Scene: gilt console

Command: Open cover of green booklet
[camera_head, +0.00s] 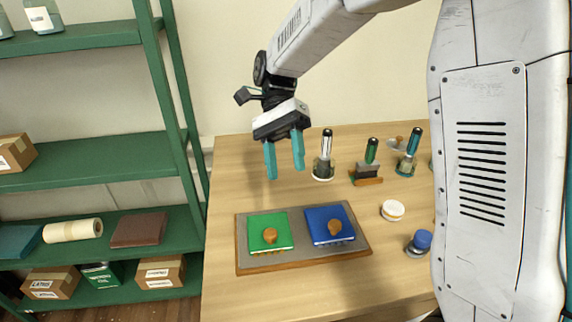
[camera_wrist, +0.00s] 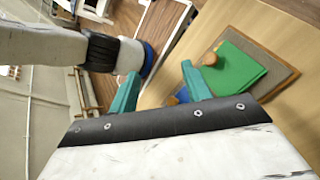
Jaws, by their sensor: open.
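The green booklet (camera_head: 270,231) lies closed on the left part of a grey tray (camera_head: 301,259) with a wooden edge. A round orange-brown knob (camera_head: 270,236) sits on its cover near the front edge. In the wrist view the green booklet (camera_wrist: 237,68) shows at the right, with its knob (camera_wrist: 209,59) at its left corner. My gripper (camera_head: 285,160) is open and empty, above the table behind the tray. Its teal fingers also show in the wrist view (camera_wrist: 160,88), apart from the booklet.
A blue booklet (camera_head: 330,225) with a similar knob lies beside the green one. Stamp-like tools (camera_head: 324,158) stand at the table's back, with a white round tin (camera_head: 393,210) and blue-topped item (camera_head: 420,242) at right. Green shelves (camera_head: 90,156) stand left.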

